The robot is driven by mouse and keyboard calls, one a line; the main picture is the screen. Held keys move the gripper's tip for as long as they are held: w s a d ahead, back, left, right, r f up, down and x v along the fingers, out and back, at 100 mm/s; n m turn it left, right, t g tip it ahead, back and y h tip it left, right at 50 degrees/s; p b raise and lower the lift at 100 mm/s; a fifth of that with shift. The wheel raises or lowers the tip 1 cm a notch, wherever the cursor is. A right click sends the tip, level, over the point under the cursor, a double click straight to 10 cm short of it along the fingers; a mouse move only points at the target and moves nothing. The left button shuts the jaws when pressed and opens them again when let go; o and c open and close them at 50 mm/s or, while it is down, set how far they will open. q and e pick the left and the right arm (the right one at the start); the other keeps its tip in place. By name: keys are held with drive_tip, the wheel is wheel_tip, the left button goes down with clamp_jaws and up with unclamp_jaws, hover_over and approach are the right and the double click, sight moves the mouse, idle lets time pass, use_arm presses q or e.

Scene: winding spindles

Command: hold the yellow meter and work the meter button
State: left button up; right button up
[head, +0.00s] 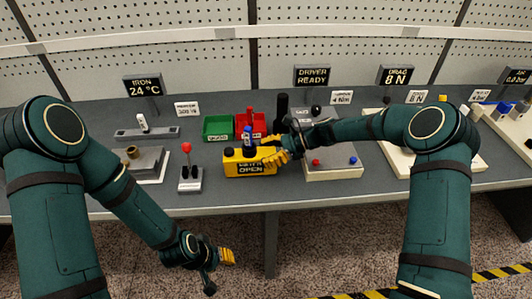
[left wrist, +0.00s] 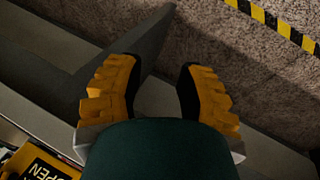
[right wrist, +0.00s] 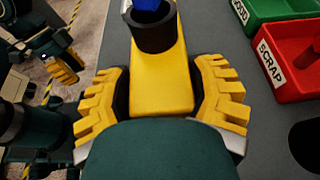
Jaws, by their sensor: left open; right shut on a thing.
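The yellow meter (head: 234,168) stands on the bench, left of centre, with a dark front display reading OPEN. On its top are a black ring with a blue part (head: 247,137) in it and a small black knob (head: 228,152). My right gripper (head: 277,154) is shut on the meter's right end; the right wrist view shows the yellow body (right wrist: 162,80) between its fingers. My left gripper (head: 224,258) is open and empty, in front of and below the bench edge. In the left wrist view, a corner of the meter (left wrist: 40,165) shows at lower left.
A red-knobbed lever box (head: 190,184) stands left of the meter. Green (head: 217,127) and red (head: 252,125) bins stand behind it. A cream board with red and blue knobs (head: 335,170) lies to its right. The floor before the bench is open.

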use_arm(q)
drive_tip(key=shift+f, duration=0.15)
idle(0.3)
drive_tip(key=shift+c, duration=0.3)
clamp_jaws()
idle(1.0)
